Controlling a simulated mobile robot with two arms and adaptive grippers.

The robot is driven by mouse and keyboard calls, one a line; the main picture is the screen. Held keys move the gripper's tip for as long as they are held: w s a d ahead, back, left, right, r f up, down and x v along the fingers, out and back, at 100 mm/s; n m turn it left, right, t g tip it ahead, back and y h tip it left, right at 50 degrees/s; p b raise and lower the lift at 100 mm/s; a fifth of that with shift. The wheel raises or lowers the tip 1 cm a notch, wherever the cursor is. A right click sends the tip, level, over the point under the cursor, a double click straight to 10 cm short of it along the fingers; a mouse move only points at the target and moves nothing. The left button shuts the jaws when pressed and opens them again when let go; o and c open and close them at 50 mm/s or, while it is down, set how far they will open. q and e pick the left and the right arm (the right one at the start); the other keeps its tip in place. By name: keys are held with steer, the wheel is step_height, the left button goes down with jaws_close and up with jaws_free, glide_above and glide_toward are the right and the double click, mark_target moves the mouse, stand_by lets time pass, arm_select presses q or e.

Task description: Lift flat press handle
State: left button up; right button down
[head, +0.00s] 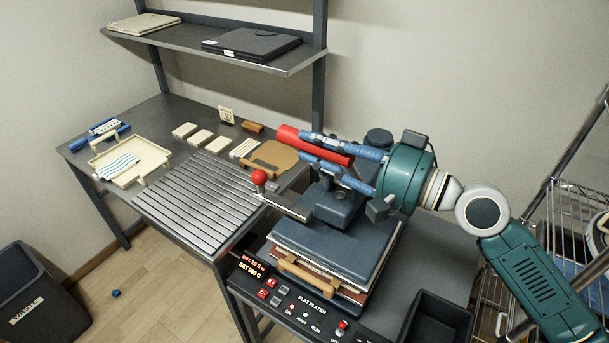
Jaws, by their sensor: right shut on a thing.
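The flat press (335,249) stands on the bench at the right, with its control panel (296,307) in front. Its upper plate lies low over the layers beneath it. The red press handle (294,135) is a thick bar above the press. My right gripper (308,146) comes in from the right with its blue fingers along both sides of the red handle, shut on it. A wooden grip (308,276) sits at the front of the press. My left gripper is not in view.
A slatted metal rack (197,201) with a red knob (259,176) beside it lies left of the press. A cream tray (129,160) and pale blocks (201,138) are on the rear table. A dark bin (434,320) is at front right, a waste bin (38,297) at left. Wire shelving stands at right.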

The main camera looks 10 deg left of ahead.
steer(key=w+d+r+m, duration=0.2)
steer(key=w+r+m, duration=0.1)
steer(key=w, duration=0.3)
steer(key=shift+d+r+p, duration=0.15)
steer(key=shift+r+p, duration=0.2)
steer(key=shift+r, duration=0.05)
steer(key=shift+w+r, duration=0.1)
steer(key=shift+w, duration=0.05)
steer(key=c, duration=1.5)
jaws_free()
steer(key=shift+o, duration=0.3)
steer(key=shift+w, duration=0.15)
steer(key=v, duration=1.1)
steer(key=shift+d, duration=0.35)
steer(key=shift+s+f, duration=0.2)
steer(key=shift+f, duration=0.05)
